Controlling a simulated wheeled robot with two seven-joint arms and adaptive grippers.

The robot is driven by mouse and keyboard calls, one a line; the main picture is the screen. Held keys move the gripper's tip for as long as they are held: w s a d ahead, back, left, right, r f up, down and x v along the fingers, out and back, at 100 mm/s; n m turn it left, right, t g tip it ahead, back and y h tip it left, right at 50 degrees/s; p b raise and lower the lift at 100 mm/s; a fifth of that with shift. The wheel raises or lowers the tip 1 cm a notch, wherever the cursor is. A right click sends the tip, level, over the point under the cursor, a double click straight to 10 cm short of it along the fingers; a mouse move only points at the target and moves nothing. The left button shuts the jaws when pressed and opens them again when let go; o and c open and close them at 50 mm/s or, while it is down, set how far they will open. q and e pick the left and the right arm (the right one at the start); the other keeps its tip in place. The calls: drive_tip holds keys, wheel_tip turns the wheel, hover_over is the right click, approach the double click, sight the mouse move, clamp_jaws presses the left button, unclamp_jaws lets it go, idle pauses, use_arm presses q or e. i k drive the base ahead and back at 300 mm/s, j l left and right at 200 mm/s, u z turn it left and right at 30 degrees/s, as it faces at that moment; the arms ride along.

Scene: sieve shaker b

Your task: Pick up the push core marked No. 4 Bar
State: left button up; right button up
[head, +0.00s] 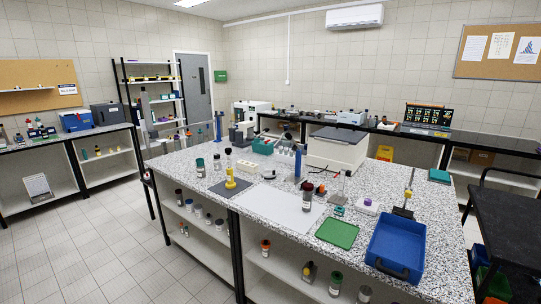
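I cannot read any label in the head view, so I cannot tell which item is the push core marked No. 4 Bar. Upright containers stand on the speckled island bench (375,205). They include a pale one with a teal lid (200,167), a dark one (217,162) beside it, and a brown and white one (307,195) on a pale sheet (272,208). A yellow item (231,181) stands on a grey mat (217,189). Neither of my grippers is in view.
A blue tray (397,246) and a green mat (338,233) lie near the bench's front right. A large white device (335,152) and blue uprights (299,163) stand farther back. More jars (335,283) sit on the shelf below. Tiled floor (80,240) is clear at left.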

sight(307, 201)
drive_tip(key=i+l, duration=0.3)
drive_tip(key=i, duration=0.15)
drive_tip(key=i+l, duration=0.3)
drive_tip(key=i, duration=0.15)
